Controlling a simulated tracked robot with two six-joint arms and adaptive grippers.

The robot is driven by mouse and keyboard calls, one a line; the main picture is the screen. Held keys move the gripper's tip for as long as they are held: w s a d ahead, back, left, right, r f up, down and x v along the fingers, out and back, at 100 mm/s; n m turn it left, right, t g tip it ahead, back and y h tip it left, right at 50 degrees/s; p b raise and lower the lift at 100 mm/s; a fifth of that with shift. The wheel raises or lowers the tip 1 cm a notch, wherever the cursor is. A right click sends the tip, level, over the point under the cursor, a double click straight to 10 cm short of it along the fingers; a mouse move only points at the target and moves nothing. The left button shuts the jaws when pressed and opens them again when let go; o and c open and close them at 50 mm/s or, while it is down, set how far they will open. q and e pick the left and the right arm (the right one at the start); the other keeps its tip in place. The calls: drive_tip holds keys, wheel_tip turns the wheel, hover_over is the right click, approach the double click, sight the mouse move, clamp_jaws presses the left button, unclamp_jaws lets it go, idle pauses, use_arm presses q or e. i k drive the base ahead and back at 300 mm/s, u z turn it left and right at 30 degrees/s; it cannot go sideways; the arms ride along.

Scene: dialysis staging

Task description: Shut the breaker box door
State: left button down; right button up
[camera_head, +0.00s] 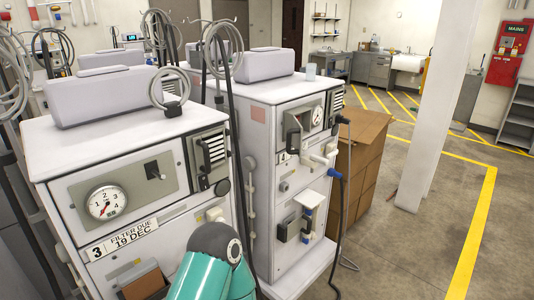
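A red box marked MAINS (509,52) is on the far wall at the upper right. It is the only thing here that looks like a breaker box. It is small in the picture, and I cannot tell how far its door stands open. One teal arm link of mine with a dark grey joint shows at the bottom, in front of the nearest machine. Neither of my grippers shows in the head view.
Two white dialysis machines (115,158) (262,93) stand close at the left and middle. A cardboard box (362,165) stands beside the second. A white pillar (436,110) rises at the right. Grey shelves (517,118) stand below the red box. Yellow-lined floor (440,240) is open at the right.

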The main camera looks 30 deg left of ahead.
sight(296, 131)
drive_tip(key=u, duration=0.05)
drive_tip(key=k, duration=1.05)
drive_tip(key=u, duration=0.7)
drive_tip(key=i, duration=1)
drive_tip(key=z, duration=0.1)
drive_tip(key=k, duration=0.45)
drive_tip(key=z, duration=0.35)
drive_tip(key=i, duration=0.95)
drive_tip(key=u, duration=0.55)
